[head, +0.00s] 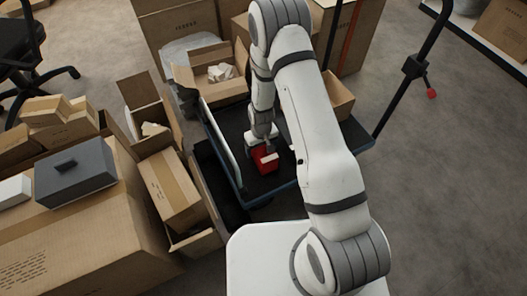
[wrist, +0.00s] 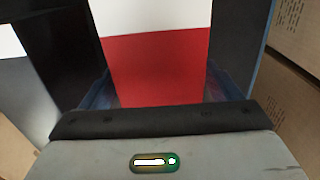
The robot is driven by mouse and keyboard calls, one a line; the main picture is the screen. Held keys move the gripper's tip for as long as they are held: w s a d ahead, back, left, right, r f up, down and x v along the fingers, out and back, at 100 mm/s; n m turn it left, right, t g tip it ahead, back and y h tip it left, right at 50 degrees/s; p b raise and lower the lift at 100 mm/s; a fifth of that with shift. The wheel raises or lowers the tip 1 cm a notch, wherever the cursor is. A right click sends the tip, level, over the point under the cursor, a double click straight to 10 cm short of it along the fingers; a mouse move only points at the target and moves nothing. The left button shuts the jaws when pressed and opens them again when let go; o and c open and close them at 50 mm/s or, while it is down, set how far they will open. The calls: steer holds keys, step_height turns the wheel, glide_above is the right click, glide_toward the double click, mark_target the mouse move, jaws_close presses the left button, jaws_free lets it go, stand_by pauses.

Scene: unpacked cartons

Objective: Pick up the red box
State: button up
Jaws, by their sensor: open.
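The red box (head: 264,161) stands on the dark deck of a cart in the head view, partly hidden by my gripper. It has a white band or face as well as red. In the wrist view the red box (wrist: 156,65) fills the middle, white above and red below. My gripper (head: 266,148) is at the box and open. In the wrist view dark finger shapes stand left and right of the box. I cannot tell whether either finger touches it.
The cart (head: 290,188) has a blue edge and a dark handle at right. An open carton (head: 217,72) stands behind the box. Several cartons crowd the left, with a grey box (head: 75,178) on one. Clear floor (head: 450,190) lies at right.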

steer(key=c, duration=1.4)
steer(key=shift+r, duration=0.1)
